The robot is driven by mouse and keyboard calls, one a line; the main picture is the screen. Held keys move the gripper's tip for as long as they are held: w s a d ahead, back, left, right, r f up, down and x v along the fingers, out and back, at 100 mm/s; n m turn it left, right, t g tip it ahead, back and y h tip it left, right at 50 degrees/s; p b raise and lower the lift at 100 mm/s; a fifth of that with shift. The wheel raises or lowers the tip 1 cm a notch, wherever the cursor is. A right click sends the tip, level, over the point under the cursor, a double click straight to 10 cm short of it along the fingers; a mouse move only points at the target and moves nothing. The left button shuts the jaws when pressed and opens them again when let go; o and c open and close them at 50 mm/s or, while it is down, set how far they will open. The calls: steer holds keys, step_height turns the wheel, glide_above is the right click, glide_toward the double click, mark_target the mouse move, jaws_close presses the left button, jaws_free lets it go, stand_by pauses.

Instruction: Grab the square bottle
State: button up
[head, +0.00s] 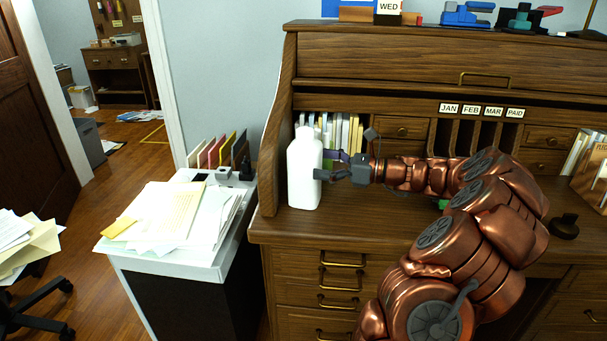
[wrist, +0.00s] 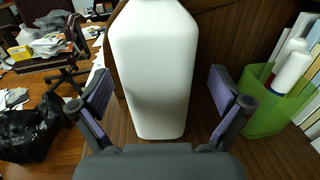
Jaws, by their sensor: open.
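The square bottle (head: 304,172) is plain white and stands upright on the left end of the wooden desk. My gripper (head: 318,174) is at its right side in the head view, with the fingers pointing left at it. In the wrist view the bottle (wrist: 152,75) stands between and just beyond the two open fingers, with visible gaps on both sides. My gripper (wrist: 158,97) is open and holds nothing. The top of the bottle is cut off in the wrist view.
A green cup (wrist: 270,112) with white items stands right of the bottle in the wrist view. The desk's side panel (head: 276,130) rises beside the bottle. A white cabinet (head: 170,262) with paper stacks stands to the left. Pigeonholes (head: 480,137) line the back.

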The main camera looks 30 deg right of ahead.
mark_target(305, 162)
steer(key=shift+b+x, duration=0.35)
steer(key=shift+x, duration=1.85)
steer(key=shift+s+a, duration=0.15)
steer(key=c, duration=1.1)
